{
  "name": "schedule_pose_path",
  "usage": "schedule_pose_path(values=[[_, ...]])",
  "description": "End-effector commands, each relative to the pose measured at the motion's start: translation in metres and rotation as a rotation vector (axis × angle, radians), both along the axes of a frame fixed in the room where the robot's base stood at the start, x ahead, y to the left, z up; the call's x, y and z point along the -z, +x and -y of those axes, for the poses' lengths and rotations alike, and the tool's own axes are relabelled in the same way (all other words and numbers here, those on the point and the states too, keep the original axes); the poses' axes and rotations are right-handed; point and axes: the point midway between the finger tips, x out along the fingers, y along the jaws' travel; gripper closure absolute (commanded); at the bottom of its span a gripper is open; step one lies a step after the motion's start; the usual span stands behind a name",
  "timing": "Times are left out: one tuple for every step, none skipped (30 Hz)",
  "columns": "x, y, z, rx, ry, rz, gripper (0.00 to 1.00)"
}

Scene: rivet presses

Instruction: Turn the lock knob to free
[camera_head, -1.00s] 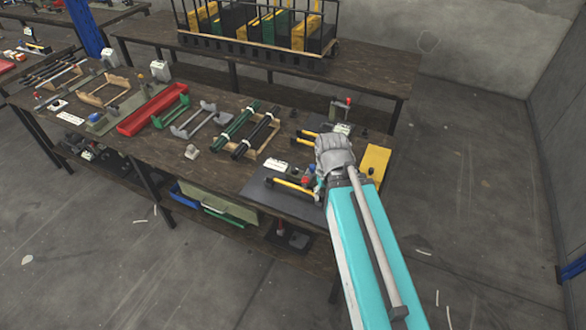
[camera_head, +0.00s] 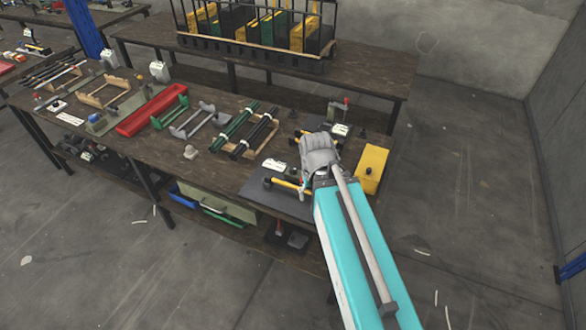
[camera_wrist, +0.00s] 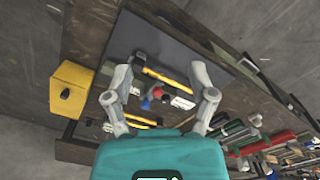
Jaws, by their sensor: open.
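My gripper (camera_wrist: 160,96) is open and empty in the wrist view, with one grey finger on each side. Between the fingers, below them, is a press fixture with a small red knob (camera_wrist: 158,93) and a blue part (camera_wrist: 146,104). A yellow box (camera_wrist: 70,88) with a black knob (camera_wrist: 65,94) stands left of the fingers; in the head view the box (camera_head: 371,170) is right of my gripper (camera_head: 306,188). I cannot tell which knob is the lock knob. My grey wrist hides much of the fixture in the head view. No contact is visible.
The fixture is on a dark mat (camera_head: 252,190) at the bench's right end. Yellow-handled tools (camera_head: 290,186) lie close by. A red-handled clamp (camera_head: 345,106) stands behind. Green and black rods (camera_head: 262,135) and a red tray (camera_head: 150,110) lie farther left.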

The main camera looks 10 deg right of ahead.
Motion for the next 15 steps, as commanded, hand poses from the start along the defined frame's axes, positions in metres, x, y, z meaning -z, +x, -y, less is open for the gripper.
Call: schedule_pose_path(values=[[0.001, 0.003, 0.000, 0.009, 0.000, 0.000, 0.19], [0.001, 0.006, 0.000, 0.018, 0.000, 0.000, 0.19], [0.002, 0.010, 0.000, 0.034, 0.000, 0.000, 0.19], [0.003, 0.014, 0.000, 0.045, 0.000, 0.000, 0.19], [0.004, 0.018, -0.001, 0.059, 0.000, 0.000, 0.19], [0.005, 0.025, -0.001, 0.086, 0.000, 0.000, 0.19], [0.006, 0.030, -0.001, 0.111, 0.000, 0.000, 0.19], [0.007, 0.037, -0.001, 0.139, 0.000, 0.000, 0.19], [0.009, 0.046, -0.001, 0.179, 0.000, 0.000, 0.19], [0.011, 0.054, -0.001, 0.213, 0.000, 0.000, 0.19], [0.012, 0.062, -0.001, 0.250, 0.000, 0.000, 0.19], [0.014, 0.073, -0.001, 0.303, 0.000, 0.000, 0.19], [0.016, 0.082, -0.001, 0.344, 0.000, 0.000, 0.19], [0.018, 0.092, -0.001, 0.386, 0.000, 0.000, 0.19], [0.020, 0.104, -0.001, 0.445, -0.001, 0.001, 0.19]])
